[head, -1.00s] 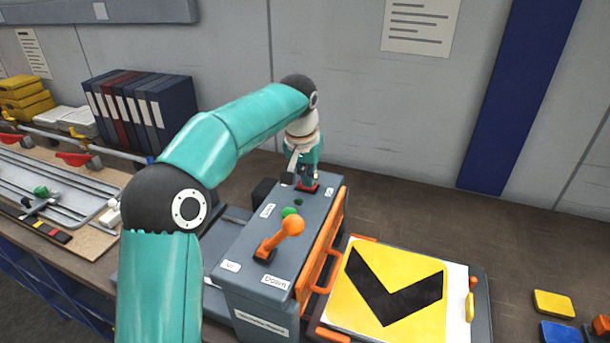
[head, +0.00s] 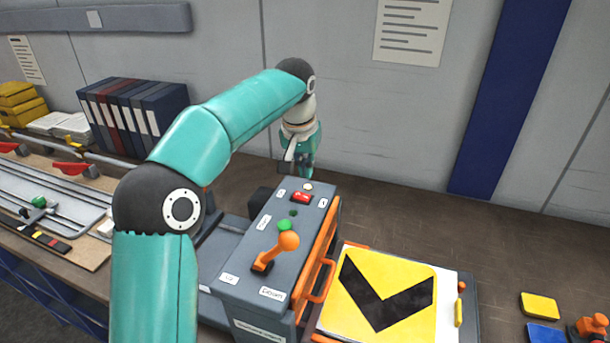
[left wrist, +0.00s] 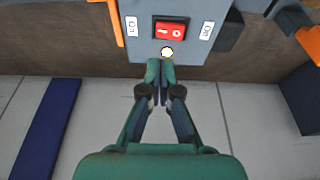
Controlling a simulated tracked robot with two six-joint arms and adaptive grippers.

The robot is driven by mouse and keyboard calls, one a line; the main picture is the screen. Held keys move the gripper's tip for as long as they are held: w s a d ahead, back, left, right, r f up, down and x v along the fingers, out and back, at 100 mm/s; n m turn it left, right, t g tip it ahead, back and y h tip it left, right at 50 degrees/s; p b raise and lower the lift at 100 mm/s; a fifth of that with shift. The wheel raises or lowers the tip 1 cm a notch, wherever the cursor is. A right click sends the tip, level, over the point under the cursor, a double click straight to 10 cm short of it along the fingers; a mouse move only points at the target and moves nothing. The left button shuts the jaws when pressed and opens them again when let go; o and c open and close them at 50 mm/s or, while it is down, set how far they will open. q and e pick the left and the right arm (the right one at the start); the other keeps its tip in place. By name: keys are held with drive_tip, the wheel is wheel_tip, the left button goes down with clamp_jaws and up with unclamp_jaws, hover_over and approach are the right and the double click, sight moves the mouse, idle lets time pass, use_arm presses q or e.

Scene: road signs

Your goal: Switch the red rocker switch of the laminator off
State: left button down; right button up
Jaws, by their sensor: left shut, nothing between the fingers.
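The red rocker switch (head: 301,198) sits on the far end of the grey laminator's (head: 262,265) top. In the left wrist view the switch (left wrist: 169,32) shows a line mark on its left half and a ring on its right, with a small white label on each side. I cannot tell which half is pressed in. A small pale, bright lamp (left wrist: 167,52) sits beside the switch, on the gripper's side. My left gripper (left wrist: 160,72) is shut and empty, clear of the switch. In the head view the gripper (head: 297,168) hangs just beyond the switch. My right gripper is not in view.
An orange lever (head: 289,240) and a green knob (head: 284,225) stand on the laminator's top. A yellow sign with a black chevron (head: 390,285) lies to its right. Binders (head: 135,105) stand at the back left. The bench behind the laminator, towards the wall, is clear.

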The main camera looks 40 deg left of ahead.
use_arm(q)
drive_tip(key=v, duration=0.7)
drive_tip(key=shift+d+p, duration=0.25)
drive_tip(key=shift+p, duration=0.05)
drive_tip(key=shift+s, duration=0.1)
drive_tip(key=shift+s+a+r+y+b, duration=0.15)
drive_tip(key=shift+a+b, duration=0.2)
drive_tip(key=shift+b, duration=0.25)
drive_tip(key=shift+a+r+y+b, duration=0.15)
drive_tip(key=shift+a+b, duration=0.15)
drive_tip(key=shift+b, duration=0.25)
drive_tip(key=shift+f, duration=0.1)
